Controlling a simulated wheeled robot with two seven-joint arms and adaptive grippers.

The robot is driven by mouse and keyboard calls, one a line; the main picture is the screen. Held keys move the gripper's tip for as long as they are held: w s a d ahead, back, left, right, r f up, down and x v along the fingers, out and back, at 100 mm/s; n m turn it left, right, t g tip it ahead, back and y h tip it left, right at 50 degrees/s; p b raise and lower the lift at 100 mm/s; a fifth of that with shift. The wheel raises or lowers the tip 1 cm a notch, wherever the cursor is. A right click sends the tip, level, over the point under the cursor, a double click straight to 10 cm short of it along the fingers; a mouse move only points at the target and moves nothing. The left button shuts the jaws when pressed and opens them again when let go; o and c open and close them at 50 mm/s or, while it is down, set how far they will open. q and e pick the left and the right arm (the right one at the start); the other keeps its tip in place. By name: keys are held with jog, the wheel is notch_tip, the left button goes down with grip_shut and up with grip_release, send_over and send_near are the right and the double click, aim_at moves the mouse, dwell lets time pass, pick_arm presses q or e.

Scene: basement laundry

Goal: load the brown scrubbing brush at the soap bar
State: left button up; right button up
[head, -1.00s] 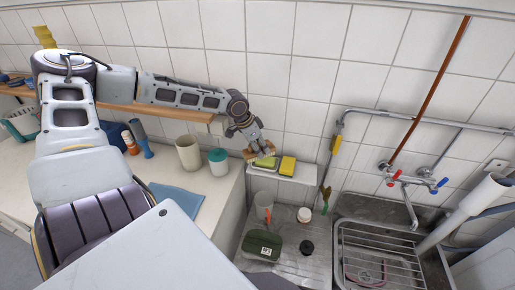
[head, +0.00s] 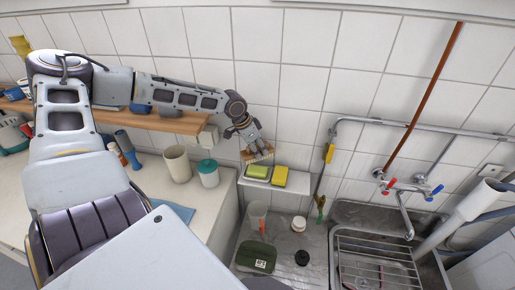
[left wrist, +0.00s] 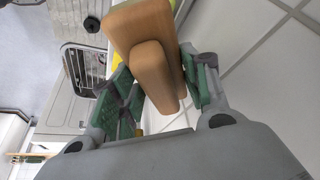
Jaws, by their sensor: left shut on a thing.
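My left gripper (head: 253,143) is shut on the brown scrubbing brush (head: 258,156), with pale bristles facing down. The brush is just above and behind the green soap bar (head: 257,172), seemingly apart from it. The soap bar lies in a dish on the white wall ledge (head: 267,186). In the left wrist view the brush's wooden body (left wrist: 148,58) sits between the green finger pads of my left gripper (left wrist: 160,85) and hides much of what lies beyond. My right gripper is not in view.
A yellow sponge (head: 280,177) lies right of the soap bar on the ledge. A teal-lidded jar (head: 208,174) and beige cup (head: 177,164) stand on the counter at left. The tiled wall is close behind.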

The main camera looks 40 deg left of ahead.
pick_arm(q)
jog(key=shift+s+f+b, duration=0.15)
jog(key=shift+f+b, duration=0.45)
jog(key=shift+f, duration=0.15)
jog(key=shift+f+b, duration=1.7)
jog(key=shift+f, duration=0.4)
jog(key=shift+f+b, duration=0.5)
jog(key=shift+f, duration=0.1)
dwell(1.3)
jog(key=shift+r+p, duration=2.85)
jog(key=shift+r, duration=0.75)
jog(key=shift+d+f, duration=0.1)
